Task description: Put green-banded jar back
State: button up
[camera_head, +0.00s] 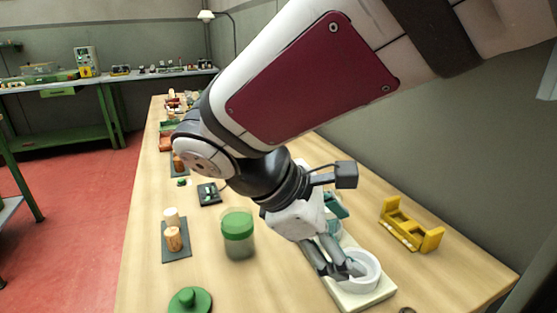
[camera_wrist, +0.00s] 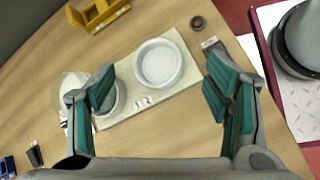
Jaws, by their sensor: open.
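A clear jar with a wide green band at its top (camera_head: 238,232) stands upright on the wooden table, left of my gripper in the head view. I cannot make it out in the wrist view. My gripper (camera_head: 338,268) is open and empty, pointing down over the cream board (camera_head: 372,298). In the wrist view its two teal-padded fingers (camera_wrist: 158,85) are spread wide, with the board (camera_wrist: 187,100) between and beyond them. A round white dish (camera_wrist: 160,62) sits on the board; it also shows in the head view (camera_head: 372,262). A second round thing is partly hidden by the left finger.
A yellow rack (camera_head: 410,228) stands right of the board. A green disc with a knob (camera_head: 190,299) lies at the front. Corks (camera_head: 173,238) stand on a dark mat at left. A small dark ring (camera_wrist: 197,22) lies beyond the board. Other items crowd the table's far end.

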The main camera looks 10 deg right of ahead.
jog(key=s+d+f+m+y, duration=0.1)
jog(key=s+d+m+y, duration=0.2)
jog(key=s+m, duration=0.4)
jog(key=s+d+m+y, duration=0.3)
jog(key=s+m+y, duration=0.2)
jog(key=s+m, duration=0.3)
jog(key=shift+s+f, duration=0.3)
jog(key=shift+f, duration=0.1)
jog(key=shift+d, duration=0.1)
notch_tip(320, 180, up, 16)
jog(key=t+p, duration=0.2)
jog(key=p, duration=1.2)
jog(key=shift+f+t, duration=0.15)
jog(key=shift+t, duration=0.15)
